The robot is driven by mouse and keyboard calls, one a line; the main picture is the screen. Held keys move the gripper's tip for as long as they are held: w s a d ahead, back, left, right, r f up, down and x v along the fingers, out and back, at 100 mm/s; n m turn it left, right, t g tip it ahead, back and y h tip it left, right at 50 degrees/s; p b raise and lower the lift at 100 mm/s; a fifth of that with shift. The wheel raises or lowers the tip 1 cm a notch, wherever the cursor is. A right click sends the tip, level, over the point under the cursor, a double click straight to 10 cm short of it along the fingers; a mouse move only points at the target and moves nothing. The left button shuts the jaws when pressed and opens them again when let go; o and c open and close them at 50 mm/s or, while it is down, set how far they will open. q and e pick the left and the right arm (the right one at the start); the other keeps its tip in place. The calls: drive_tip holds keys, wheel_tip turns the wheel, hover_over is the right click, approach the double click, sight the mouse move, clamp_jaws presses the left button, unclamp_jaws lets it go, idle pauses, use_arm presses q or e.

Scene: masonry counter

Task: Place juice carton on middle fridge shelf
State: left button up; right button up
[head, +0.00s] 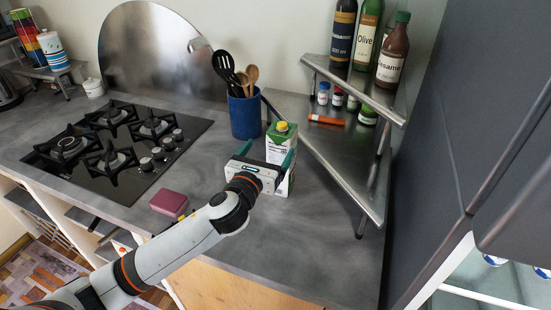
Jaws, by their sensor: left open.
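The juice carton (277,151), white and green with a yellow cap, stands upright on the grey counter. My left gripper (268,151) is open at the carton, with one finger at its left and the other at its right front. The gripper body hides part of the carton's lower half, and I cannot tell whether the fingers touch it. The fridge (445,268) shows only in part at the lower right, with a white edge and pale shelves inside. Its middle shelf cannot be made out clearly. My right gripper is out of view.
A blue utensil pot (244,115) stands just behind the carton. A metal corner shelf (345,160) with bottles and jars is close on the right. The counter's front right is clear.

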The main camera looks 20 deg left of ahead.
sight(277, 138)
use_arm(q)
drive_tip(key=w+p, duration=0.1)
drive_tip(key=w, duration=0.5)
drive_tip(key=shift+w+d, duration=0.1)
drive_tip(key=shift+d, duration=0.1)
drive_tip(key=shift+w+r+p, duration=0.1)
drive_tip(key=shift+w+p, duration=0.2)
drive_tip(key=shift+w, duration=0.3)
drive_tip(key=w, duration=0.4)
drive_tip(key=shift+d+f+p, duration=0.2)
drive_tip(key=shift+p, duration=0.2)
drive_tip(key=shift+c, duration=1.4)
clamp_jaws()
drive_tip(key=shift+w+r, duration=0.1)
drive_tip(key=shift+r, duration=0.15)
